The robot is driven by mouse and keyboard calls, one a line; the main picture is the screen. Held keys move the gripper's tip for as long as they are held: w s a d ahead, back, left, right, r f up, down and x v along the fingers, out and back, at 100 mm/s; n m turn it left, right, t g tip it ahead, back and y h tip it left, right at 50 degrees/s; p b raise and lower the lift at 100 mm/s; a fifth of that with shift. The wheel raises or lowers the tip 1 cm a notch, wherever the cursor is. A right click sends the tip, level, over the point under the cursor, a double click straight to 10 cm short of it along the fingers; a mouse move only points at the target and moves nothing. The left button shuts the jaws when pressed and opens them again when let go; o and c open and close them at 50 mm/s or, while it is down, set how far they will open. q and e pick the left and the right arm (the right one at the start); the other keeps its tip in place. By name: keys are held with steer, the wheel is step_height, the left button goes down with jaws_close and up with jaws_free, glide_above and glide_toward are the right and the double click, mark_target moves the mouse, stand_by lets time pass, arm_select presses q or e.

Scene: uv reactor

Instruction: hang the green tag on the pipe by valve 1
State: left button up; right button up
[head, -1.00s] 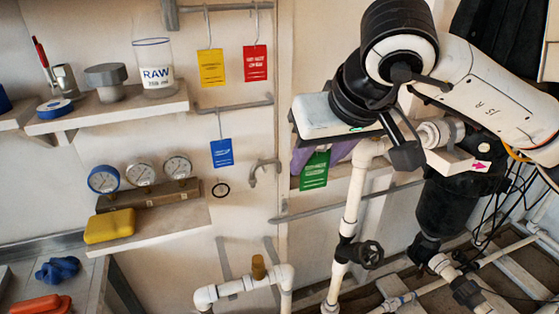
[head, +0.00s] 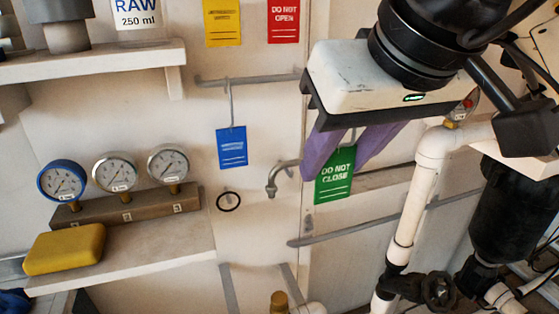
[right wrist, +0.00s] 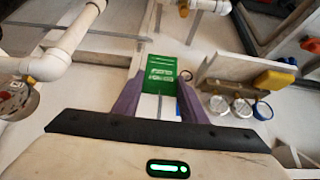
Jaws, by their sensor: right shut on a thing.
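The green tag (head: 335,183), printed "DO NOT CLOSE", hangs from its wire hook between the purple fingers of my right gripper (head: 340,160). The gripper is shut on it. In the right wrist view the green tag (right wrist: 165,75) lies between the two fingertips. A white upright pipe (head: 416,205) stands just right of the tag, apart from it in the head view. A black valve handle (head: 437,290) sits low on this pipe; I cannot read a valve number. My left gripper is not in view.
A blue tag (head: 232,146), a yellow tag (head: 222,22) and a red tag (head: 284,20) hang on the wall to the left. A shelf (head: 150,252) holds several gauges and a yellow block (head: 65,249).

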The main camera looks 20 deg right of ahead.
steer(key=shift+s, duration=0.1)
steer(key=shift+w, duration=0.4)
steer(key=w, duration=0.5)
steer(key=w+f+p, duration=0.1)
steer(key=w, duration=0.5)
steer(key=w+f, duration=0.1)
steer(key=w, duration=0.5)
steer(key=shift+w+a+f+p, duration=0.15)
steer(key=shift+a+f+p, duration=0.05)
steer(key=shift+a+p, duration=0.15)
steer(key=shift+d+f, duration=0.1)
steer(key=shift+f, duration=0.25)
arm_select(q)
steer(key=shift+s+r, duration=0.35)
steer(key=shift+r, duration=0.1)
arm_select(e)
steer(key=shift+f, duration=0.2)
steer(key=o, duration=1)
